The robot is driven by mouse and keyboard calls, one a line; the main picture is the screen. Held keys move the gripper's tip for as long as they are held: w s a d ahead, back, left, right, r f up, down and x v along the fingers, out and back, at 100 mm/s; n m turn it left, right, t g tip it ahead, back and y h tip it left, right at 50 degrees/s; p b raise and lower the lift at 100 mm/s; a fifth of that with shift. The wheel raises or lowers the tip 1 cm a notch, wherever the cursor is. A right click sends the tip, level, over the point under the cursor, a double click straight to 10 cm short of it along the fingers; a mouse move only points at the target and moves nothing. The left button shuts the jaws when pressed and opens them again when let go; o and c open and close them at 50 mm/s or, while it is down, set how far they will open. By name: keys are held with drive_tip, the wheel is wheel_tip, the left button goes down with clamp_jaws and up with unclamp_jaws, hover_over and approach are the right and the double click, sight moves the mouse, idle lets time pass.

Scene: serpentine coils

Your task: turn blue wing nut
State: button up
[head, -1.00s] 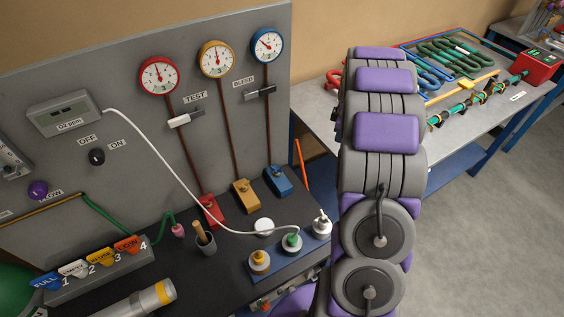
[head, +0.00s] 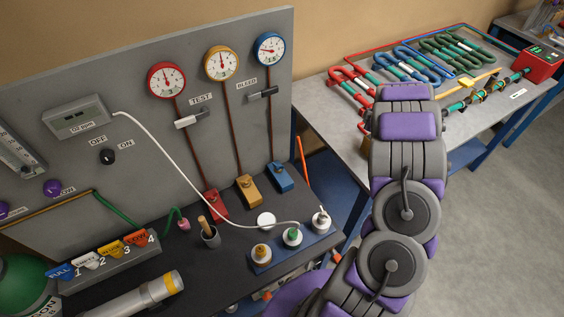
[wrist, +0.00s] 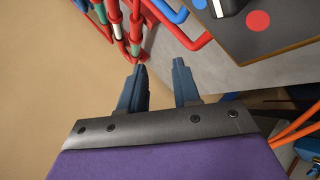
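I cannot pick out a blue wing nut for certain. In the head view a blue block (head: 279,178) with a small fitting on top stands on the dark bench, below the blue-rimmed gauge (head: 269,48). In the wrist view a blue part (wrist: 309,150) is cut off at the lower right edge; I cannot tell what it is. My gripper (wrist: 158,66) is open, its two dark blue fingers apart with nothing between them. In the head view my gripper is hidden behind my own arm.
Red coils (head: 352,88), blue coils and green coils (head: 455,52) lie on the grey table (head: 325,112) at the right. A red box (head: 538,65) sits at its far end. The wrist view shows red pipes (wrist: 112,20) ahead and a board (wrist: 260,25) at upper right. Grey floor (head: 500,220) is open at right.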

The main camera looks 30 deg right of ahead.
drive_tip(key=a+f+t+y+p, duration=0.1)
drive_tip(key=a+f+t+y, duration=0.2)
drive_tip(key=a, duration=0.4)
drive_tip(key=g+y+p, duration=0.2)
drive_tip(key=y, duration=0.9)
approach(278, 166)
drive_tip(key=shift+m, duration=0.3)
drive_tip(key=x, duration=0.8)
drive_tip(key=shift+w+r, duration=0.15)
drive_tip(key=shift+w, duration=0.15)
drive_tip(key=shift+c, duration=0.5)
clamp_jaws()
